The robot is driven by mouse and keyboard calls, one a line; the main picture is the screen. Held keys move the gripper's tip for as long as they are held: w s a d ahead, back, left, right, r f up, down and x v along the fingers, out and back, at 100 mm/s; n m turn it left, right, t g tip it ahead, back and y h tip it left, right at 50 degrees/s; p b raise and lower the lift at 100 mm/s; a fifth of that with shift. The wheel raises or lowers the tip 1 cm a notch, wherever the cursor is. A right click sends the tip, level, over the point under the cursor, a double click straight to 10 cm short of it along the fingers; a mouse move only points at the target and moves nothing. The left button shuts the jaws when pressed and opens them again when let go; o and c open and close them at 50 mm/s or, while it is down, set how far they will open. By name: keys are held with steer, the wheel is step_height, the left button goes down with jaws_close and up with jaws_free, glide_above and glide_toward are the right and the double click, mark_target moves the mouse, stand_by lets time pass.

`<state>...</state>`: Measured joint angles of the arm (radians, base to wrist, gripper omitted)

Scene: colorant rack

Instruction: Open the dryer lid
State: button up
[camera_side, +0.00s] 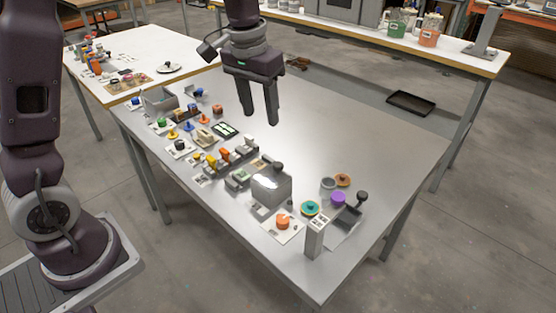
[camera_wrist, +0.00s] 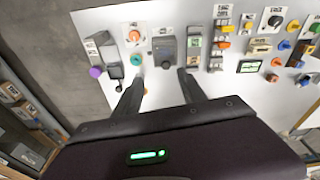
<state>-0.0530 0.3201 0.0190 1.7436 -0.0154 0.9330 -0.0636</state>
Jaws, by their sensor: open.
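A grey box with a dark knob on top (camera_side: 272,189) stands on the near middle of the metal table; it looks like the dryer, with its lid down. It also shows in the wrist view (camera_wrist: 164,47), beyond my fingertips. My gripper (camera_side: 259,112) is open and empty, fingers pointing down, well above the table and apart from the box. In the wrist view my gripper (camera_wrist: 160,78) has its two fingers spread. The labels are too small to read, so I cannot be certain which unit is the dryer.
A grey upright block (camera_side: 315,238) and a dark tray with a knobbed handle (camera_side: 346,216) stand right of the box. An orange knob (camera_side: 283,223) and a purple disc (camera_side: 338,198) are close by. Several coloured blocks and knobs fill the left side. The table's far right is clear.

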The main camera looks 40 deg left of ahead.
steer(key=g, duration=0.2)
glide_above(279, 163)
steer(key=shift+n, duration=0.3)
steer(key=f, duration=1.1)
steer(key=shift+s, duration=0.2)
step_height(279, 163, down, 8)
steer(key=shift+w+r, duration=0.1)
steer(key=shift+w, duration=0.05)
jaws_close()
